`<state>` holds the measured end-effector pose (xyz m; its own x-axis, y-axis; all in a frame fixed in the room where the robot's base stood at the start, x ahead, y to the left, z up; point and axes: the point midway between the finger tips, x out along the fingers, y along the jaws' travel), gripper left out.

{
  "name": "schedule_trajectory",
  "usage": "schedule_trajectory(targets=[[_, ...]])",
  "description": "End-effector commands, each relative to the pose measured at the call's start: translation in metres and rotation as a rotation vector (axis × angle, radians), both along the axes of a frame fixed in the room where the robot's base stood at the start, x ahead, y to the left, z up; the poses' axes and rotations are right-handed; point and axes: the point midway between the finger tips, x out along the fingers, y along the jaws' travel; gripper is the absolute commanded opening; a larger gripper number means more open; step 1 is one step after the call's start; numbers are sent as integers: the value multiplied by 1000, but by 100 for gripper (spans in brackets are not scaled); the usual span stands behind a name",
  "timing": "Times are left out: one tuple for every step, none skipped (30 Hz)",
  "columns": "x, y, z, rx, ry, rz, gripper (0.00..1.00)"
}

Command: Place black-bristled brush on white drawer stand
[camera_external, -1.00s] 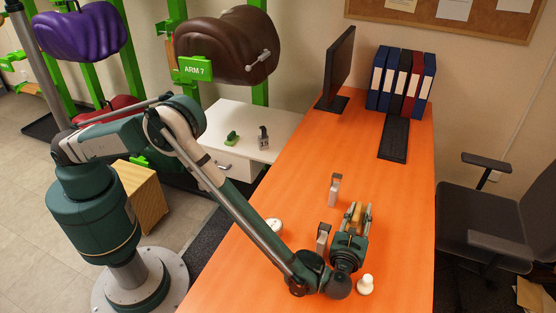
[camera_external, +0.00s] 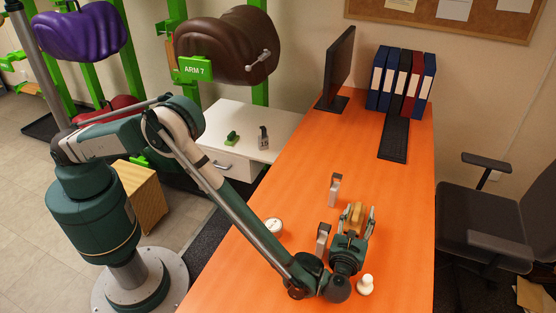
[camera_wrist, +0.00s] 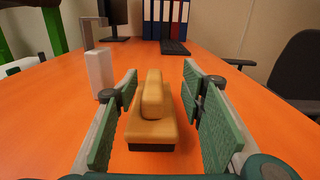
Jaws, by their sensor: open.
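A tan wooden brush (camera_wrist: 153,118) with a thin black underside lies on the orange table in the wrist view. It also shows in the external view (camera_external: 355,214) near the table's front. My gripper (camera_external: 357,218) is open, with one finger on each side of the brush. In the wrist view, the green finger pads of my gripper (camera_wrist: 160,110) stand apart from the brush on both sides. The white drawer stand (camera_external: 232,165) is left of the table, below the brown saddle. A green brush (camera_external: 231,138) and a grey metal item (camera_external: 263,138) stand on it.
Two grey metal pieces (camera_external: 335,189) (camera_external: 323,238) stand left of the brush. A round white item (camera_external: 273,227) and a white knob-like piece (camera_external: 366,284) are nearby. A monitor (camera_external: 337,66), binders (camera_external: 401,77) and a keyboard (camera_external: 394,138) are at the back.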

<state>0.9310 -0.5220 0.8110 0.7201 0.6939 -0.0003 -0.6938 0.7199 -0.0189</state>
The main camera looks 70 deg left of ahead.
Motion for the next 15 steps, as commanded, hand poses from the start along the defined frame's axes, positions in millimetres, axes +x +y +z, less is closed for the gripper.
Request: schedule_trajectory(targets=[[-5,-5,1,0,0,-2,40],[-7,-8,1,0,0,-2,40],[-11,-11,1,0,0,-3,40],[-14,-14,1,0,0,-3,40],[-17,-17,1,0,0,-2,40],[-21,-21,1,0,0,-2,40],[-25,-25,1,0,0,-2,40],[-29,-29,1,0,0,-2,40],[-33,-33,1,0,0,-3,40],[-37,-37,1,0,0,-3,40],[-40,-40,1,0,0,-2,40],[-45,-44,1,0,0,-2,40],[-49,-48,1,0,0,-2,40],[-52,-51,1,0,0,-2,40],[-56,-55,1,0,0,-3,40]])
